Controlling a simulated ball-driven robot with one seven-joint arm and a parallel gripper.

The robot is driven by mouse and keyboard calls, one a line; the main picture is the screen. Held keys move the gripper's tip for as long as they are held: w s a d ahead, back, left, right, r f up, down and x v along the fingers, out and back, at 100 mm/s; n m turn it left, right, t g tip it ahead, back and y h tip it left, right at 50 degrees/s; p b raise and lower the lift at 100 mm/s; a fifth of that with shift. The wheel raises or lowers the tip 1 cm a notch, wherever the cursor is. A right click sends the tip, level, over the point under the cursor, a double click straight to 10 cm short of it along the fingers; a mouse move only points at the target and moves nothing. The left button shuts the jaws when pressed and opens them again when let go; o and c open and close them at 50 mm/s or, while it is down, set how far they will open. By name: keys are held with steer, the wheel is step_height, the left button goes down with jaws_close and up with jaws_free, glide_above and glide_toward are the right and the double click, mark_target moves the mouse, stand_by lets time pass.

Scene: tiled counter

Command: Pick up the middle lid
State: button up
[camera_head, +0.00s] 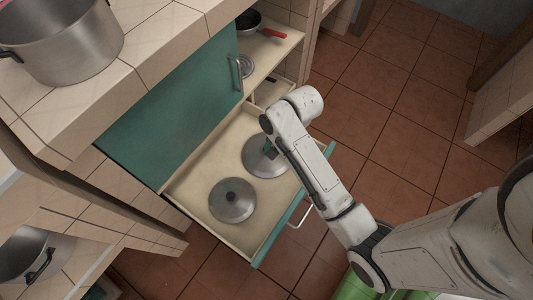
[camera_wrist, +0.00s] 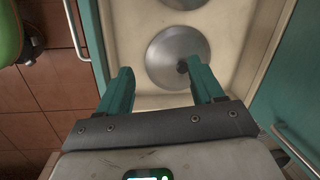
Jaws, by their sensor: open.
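A round metal lid (camera_head: 258,167) with a dark knob lies in the open drawer (camera_head: 190,181), partly hidden by my arm. In the wrist view this lid (camera_wrist: 165,60) lies beyond my fingertips. A second metal lid (camera_head: 232,207) lies nearer the lower left end of the drawer, and its edge (camera_wrist: 185,3) shows at the top of the wrist view. My gripper (camera_wrist: 162,76) is open and empty over the first lid. Its right fingertip overlaps the view of the knob; I cannot tell whether they touch. In the head view my gripper (camera_head: 268,148) is mostly hidden behind my wrist.
A drawer handle (camera_head: 300,215) is on the teal drawer front. A teal cabinet door (camera_head: 170,110) stands behind the drawer. A small round metal thing (camera_head: 246,66) and a pan (camera_head: 250,22) with a red handle sit on the shelf. A large pot (camera_head: 65,45) stands on the counter.

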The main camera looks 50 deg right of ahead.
steer(key=w+d+f+m+b, duration=0.2)
steer(key=d+f+m+b, duration=0.1)
steer(key=f+m, duration=0.1)
steer(key=w+d+f+m+b, duration=0.3)
steer(key=f+b, duration=0.1)
steer(key=f, duration=0.1)
steer(key=w+d+f+m+y+b, duration=0.1)
steer(key=w+d+f+m+b, duration=0.1)
steer(key=w+f+m+b, duration=0.1)
steer(key=shift+d+f+m+t, duration=0.2)
steer(key=shift+f+m, duration=0.2)
steer(key=shift+f, duration=0.2)
steer(key=shift+d+f+m+t, duration=0.1)
steer(key=shift+d+f+m, duration=0.1)
steer(key=shift+f+m, duration=0.3)
steer(key=shift+b+x, duration=2.05)
steer(key=shift+x, duration=0.95)
steer(key=shift+w+d+r, duration=0.1)
steer(key=shift+w, duration=0.1)
jaws_close()
